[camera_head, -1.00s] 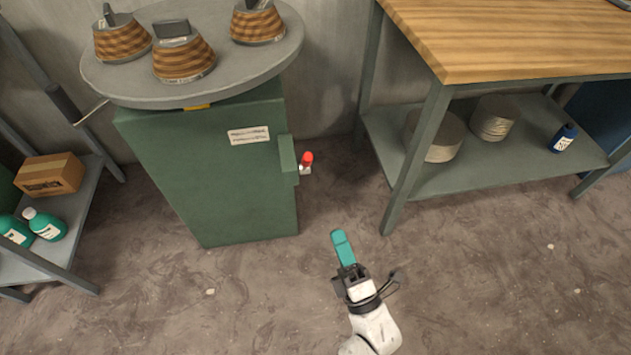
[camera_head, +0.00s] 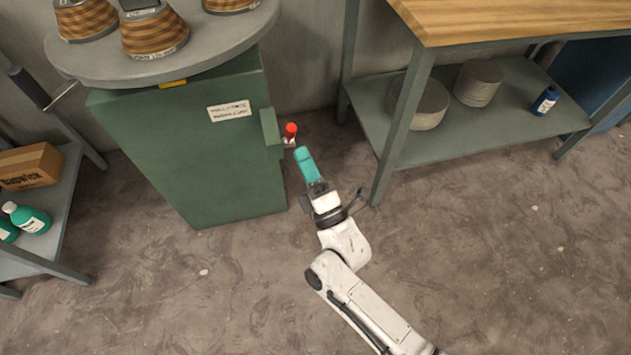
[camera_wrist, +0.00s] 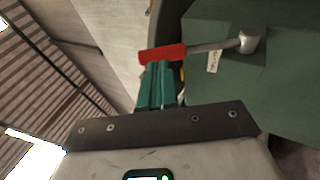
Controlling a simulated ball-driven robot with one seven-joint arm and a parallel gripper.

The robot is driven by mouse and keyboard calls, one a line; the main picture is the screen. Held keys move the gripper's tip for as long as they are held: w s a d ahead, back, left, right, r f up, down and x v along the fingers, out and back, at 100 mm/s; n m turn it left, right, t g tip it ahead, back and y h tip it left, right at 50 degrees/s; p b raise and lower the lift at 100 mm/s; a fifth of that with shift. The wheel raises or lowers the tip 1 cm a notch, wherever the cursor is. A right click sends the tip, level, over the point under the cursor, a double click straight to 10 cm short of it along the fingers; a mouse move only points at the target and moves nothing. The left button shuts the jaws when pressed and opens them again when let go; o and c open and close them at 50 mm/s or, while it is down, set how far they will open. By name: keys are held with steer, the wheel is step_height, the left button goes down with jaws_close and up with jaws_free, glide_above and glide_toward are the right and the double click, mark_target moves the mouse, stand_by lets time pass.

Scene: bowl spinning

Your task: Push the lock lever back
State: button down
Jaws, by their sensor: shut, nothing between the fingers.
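The lock lever (camera_head: 290,131) has a red grip and sits at the right side of the green cabinet (camera_head: 190,150). In the wrist view its red handle (camera_wrist: 163,53) joins a metal rod that runs right to a round pivot on the green panel. My gripper (camera_head: 301,153) has teal fingers, shut and empty, just below and right of the red grip in the head view. In the wrist view the fingertips (camera_wrist: 158,66) lie right by the red handle and overlap it in the picture. I cannot tell whether they touch.
A round grey turntable (camera_head: 170,72) with several brown banded bowls tops the cabinet. A workbench (camera_head: 510,12) with grey discs and a blue bottle (camera_head: 545,101) on its lower shelf stands right. A shelf (camera_head: 63,205) with a box stands left. The floor in front is clear.

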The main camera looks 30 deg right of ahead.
mark_target(290, 136)
steer(key=shift+x, duration=1.2)
steer(key=shift+r+p, duration=0.2)
steer(key=shift+p, duration=0.1)
